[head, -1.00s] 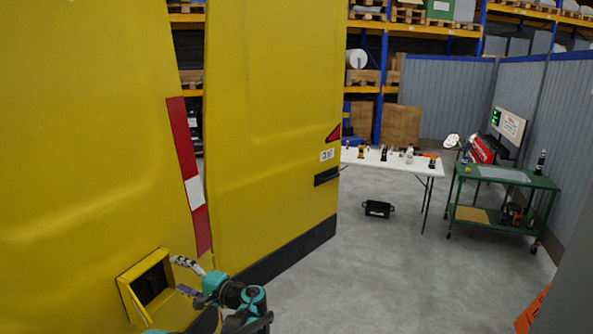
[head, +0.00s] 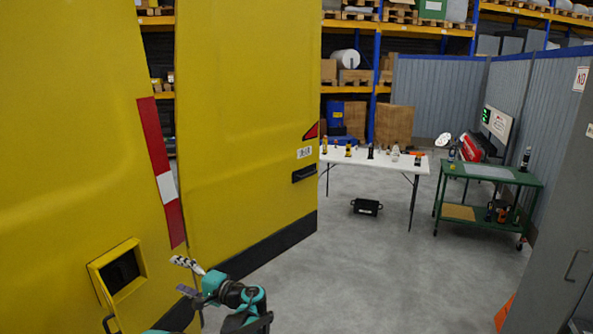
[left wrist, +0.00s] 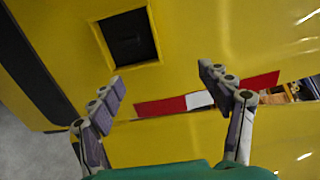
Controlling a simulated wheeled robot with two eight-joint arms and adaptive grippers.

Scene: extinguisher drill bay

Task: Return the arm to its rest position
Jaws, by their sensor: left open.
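My left gripper (head: 190,281) is at the lower left of the head view, in front of the yellow vehicle (head: 245,120). In the left wrist view its two fingers (left wrist: 165,95) are spread wide with nothing between them. Beyond the fingers is a square yellow-framed opening (left wrist: 130,37) with a dark inside. The same opening (head: 120,268) shows in the head view, left of the gripper and apart from it. My right gripper is in neither view.
A white table (head: 400,163) with several small items stands beyond the vehicle. A black case (head: 366,207) lies on the floor under it. A green cart (head: 480,212) is at the right, near a grey cabinet (head: 565,225). The floor between is clear.

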